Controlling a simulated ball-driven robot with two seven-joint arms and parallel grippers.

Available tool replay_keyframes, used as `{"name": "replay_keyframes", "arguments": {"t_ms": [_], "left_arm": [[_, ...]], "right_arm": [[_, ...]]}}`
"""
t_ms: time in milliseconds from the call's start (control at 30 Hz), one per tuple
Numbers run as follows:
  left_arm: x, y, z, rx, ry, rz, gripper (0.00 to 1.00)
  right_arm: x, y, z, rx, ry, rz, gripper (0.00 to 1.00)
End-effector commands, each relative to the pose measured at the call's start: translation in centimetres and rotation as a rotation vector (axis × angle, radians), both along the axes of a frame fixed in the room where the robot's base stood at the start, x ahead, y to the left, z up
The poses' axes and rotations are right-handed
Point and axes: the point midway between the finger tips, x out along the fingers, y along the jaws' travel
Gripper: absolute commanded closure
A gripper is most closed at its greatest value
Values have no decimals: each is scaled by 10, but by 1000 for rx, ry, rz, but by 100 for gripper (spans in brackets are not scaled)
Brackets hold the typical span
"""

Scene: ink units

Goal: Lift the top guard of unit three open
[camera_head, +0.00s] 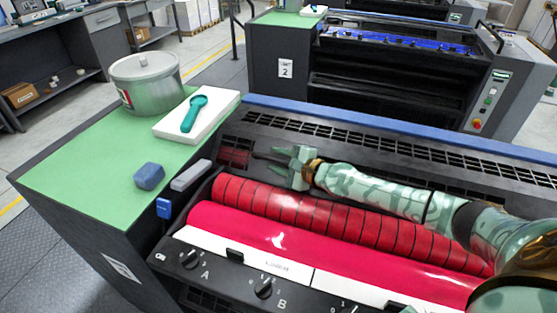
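The near ink unit stands in front of me, its side label (120,266) too slanted to read. Its red rollers (300,215) are exposed at the front. A dark slotted panel (400,150) with a blue bar (380,126) along its far edge lies behind them; I cannot tell for sure whether this is the top guard. My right arm reaches in from the right across the unit. My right gripper (268,157) is above the dark top near its left end, pointing left. Its fingertips are small and dark, so its opening and any contact are unclear. My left gripper is out of view.
A green side top (75,175) holds a metal can (146,85), a white tray (222,110) with a teal scoop (194,113), and a blue block (149,176). Unit 2 (370,90) stands behind. Knobs (264,287) line the near front edge.

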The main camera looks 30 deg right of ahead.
Motion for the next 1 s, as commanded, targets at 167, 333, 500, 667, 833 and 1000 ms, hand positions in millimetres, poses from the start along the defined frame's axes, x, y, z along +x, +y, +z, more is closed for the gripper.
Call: {"name": "replay_keyframes", "arguments": {"t_ms": [167,333,500,667,833,1000], "left_arm": [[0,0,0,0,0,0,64],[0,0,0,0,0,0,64],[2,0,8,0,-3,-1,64],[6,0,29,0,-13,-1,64],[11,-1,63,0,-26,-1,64],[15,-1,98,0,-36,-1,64]], "right_arm": [[0,0,0,0,0,0,94],[0,0,0,1,0,0,100],[-1,0,7,13,11,0,100],[0,0,27,55,48,-1,100],[2,-2,58,141,121,0,100],[7,-8,91,250,218,-1,100]]}}
